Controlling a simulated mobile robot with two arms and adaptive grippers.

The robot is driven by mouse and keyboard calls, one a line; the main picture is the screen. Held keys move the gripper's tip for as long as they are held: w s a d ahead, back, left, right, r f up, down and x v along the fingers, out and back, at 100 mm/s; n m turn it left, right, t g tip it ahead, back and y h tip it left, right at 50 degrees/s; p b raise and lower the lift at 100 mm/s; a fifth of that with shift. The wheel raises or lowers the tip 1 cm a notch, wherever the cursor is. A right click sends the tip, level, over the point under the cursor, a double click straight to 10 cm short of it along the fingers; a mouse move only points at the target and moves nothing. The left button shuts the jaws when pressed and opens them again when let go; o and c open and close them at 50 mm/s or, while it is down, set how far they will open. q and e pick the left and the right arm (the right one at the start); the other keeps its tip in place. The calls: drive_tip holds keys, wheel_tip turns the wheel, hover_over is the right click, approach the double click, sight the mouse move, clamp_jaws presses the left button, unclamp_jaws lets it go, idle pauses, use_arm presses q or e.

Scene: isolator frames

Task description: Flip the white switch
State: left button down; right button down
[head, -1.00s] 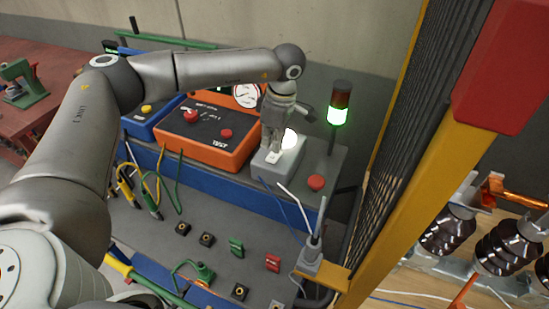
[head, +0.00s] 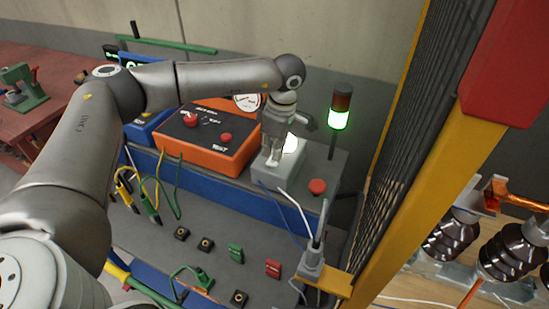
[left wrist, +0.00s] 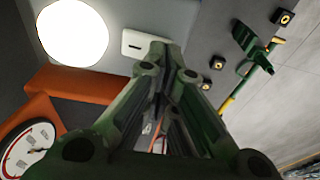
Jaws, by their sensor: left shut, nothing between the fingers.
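The white switch (left wrist: 134,42) is a small white plate with a dark mark, set on a light grey box (head: 287,177) that also carries a round glowing white lamp. In the left wrist view the lamp (left wrist: 72,33) is left of the switch. My left gripper (head: 272,163) points down over the front of the box and mostly hides the switch in the head view. Its green-grey fingers (left wrist: 160,48) are shut and empty, with their tips right beside the switch's right edge. I cannot tell whether they touch it. My right gripper is not in view.
An orange test box (head: 208,143) stands left of the grey box. A red button (head: 318,187) and a stack light (head: 340,107) glowing green are to its right. A yellow post with mesh (head: 420,160) bounds the right side. Cables and sockets cover the bench front.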

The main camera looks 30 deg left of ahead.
sight(273, 162)
use_arm(q)
drive_tip(key=shift+f+b, duration=0.8)
drive_tip(key=shift+f, duration=0.3)
idle(0.9)
drive_tip(key=shift+r, duration=0.15)
drive_tip(key=shift+r+p, duration=1.95)
drive_tip(key=shift+r, duration=1.5)
drive_tip(key=shift+f, duration=0.1)
